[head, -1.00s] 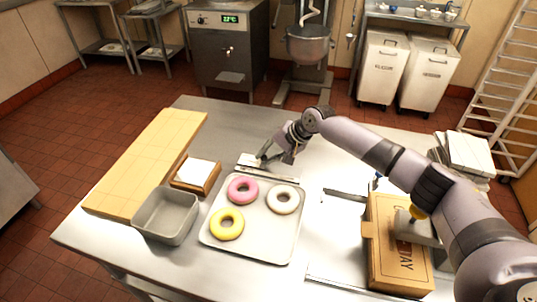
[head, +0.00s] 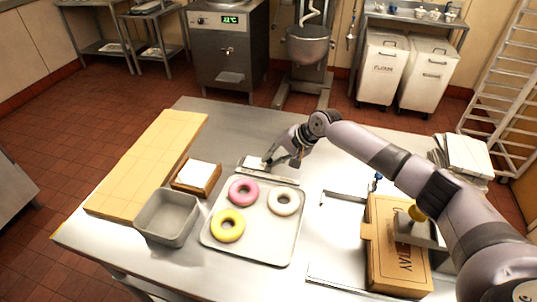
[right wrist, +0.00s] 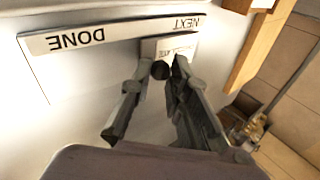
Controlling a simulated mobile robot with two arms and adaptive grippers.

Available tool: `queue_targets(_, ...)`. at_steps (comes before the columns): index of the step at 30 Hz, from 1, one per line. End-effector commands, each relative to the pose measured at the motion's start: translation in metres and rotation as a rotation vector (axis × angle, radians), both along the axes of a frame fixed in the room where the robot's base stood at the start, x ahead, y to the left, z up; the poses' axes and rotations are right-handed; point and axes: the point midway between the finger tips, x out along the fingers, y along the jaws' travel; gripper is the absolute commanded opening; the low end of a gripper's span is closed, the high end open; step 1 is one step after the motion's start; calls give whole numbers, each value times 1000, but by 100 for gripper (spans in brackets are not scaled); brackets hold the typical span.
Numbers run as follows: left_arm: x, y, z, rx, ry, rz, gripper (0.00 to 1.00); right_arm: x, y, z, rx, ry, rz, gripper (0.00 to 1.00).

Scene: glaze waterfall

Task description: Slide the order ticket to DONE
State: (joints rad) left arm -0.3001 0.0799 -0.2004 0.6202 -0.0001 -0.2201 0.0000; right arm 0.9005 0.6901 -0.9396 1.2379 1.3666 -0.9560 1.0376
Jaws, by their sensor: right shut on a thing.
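The order ticket (right wrist: 180,46) is a small pale card with print at the NEXT end of a light metal rail (right wrist: 75,40) marked DONE and NEXT; the lettering is upside down in the right wrist view. In the head view the rail (head: 282,176) lies behind the donut tray, with the white ticket (head: 254,161) toward its left end. My right gripper (head: 272,163) is down at the ticket. In the right wrist view my right gripper (right wrist: 164,68) is shut on the ticket at a dark round piece between the fingertips. My left gripper is out of view.
A tray (head: 250,251) with pink, yellow and white donuts lies just in front of the rail. A small wooden box (head: 197,178) and a grey bin (head: 166,216) stand left. A cardboard box (head: 398,250) stands right. Bare table shows right of the rail.

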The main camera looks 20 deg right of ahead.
Motion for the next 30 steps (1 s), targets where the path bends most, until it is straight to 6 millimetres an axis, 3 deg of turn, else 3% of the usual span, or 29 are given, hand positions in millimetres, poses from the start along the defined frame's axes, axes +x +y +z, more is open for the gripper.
queue_targets(1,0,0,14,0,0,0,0,-10,-13,4,-3,9,-4,0)
queue_targets(3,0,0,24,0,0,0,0,-21,-30,4,-4,10,-6,0)
queue_targets(10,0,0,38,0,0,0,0,-49,-71,1,-4,8,-4,0)
queue_targets(23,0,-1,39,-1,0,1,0,-55,-82,-1,-7,5,-2,0)
queue_targets(24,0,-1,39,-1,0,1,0,-55,-82,-1,-7,5,-2,19)
queue_targets(30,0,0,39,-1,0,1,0,-55,-81,-1,-6,4,-2,33)
